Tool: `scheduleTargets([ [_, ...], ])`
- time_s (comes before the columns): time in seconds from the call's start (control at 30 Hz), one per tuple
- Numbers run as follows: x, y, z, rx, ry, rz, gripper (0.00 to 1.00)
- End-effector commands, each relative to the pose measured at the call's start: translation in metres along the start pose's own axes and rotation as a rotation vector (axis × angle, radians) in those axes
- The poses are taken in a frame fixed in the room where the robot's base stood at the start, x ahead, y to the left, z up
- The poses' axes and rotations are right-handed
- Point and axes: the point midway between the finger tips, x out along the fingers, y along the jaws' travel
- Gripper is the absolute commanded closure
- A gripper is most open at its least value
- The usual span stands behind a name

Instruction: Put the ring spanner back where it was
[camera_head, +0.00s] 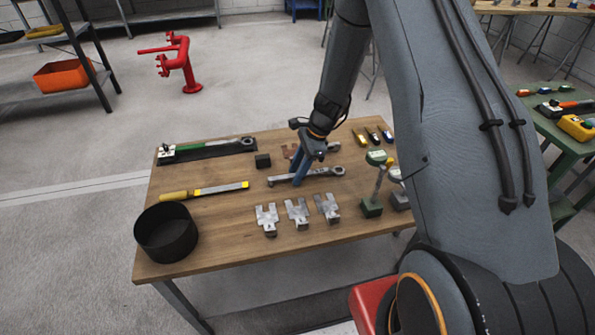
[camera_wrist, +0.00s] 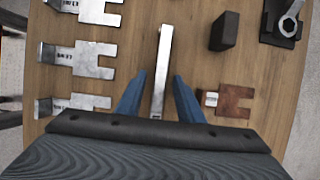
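In the wrist view the gripper (camera_wrist: 160,76) is open, with a finger on each side of the shaft and visible gaps. I cannot tell whether the fingertips are level with the shaft or above it.
Several metal fork-shaped plates (camera_head: 297,212) lie in front; a rusty one (camera_wrist: 236,100) is close beside my right finger in the wrist view.

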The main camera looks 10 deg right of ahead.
Motion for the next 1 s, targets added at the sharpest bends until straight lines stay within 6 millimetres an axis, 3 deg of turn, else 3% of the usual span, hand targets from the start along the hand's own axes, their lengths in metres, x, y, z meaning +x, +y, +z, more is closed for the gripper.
scheduleTargets([
  [0.17,-0.020,-0.002,0.000,-0.001,0.000,-0.004,0.66],
  [0.53,-0.093,-0.001,0.000,-0.001,0.001,-0.004,0.66],
  [0.8,-0.120,0.001,0.001,-0.007,0.002,-0.001,0.66],
  [0.87,-0.125,0.006,0.004,-0.037,0.011,0.002,0.66],
  [1.0,-0.141,0.038,0.017,-0.233,0.065,0.025,0.66],
])
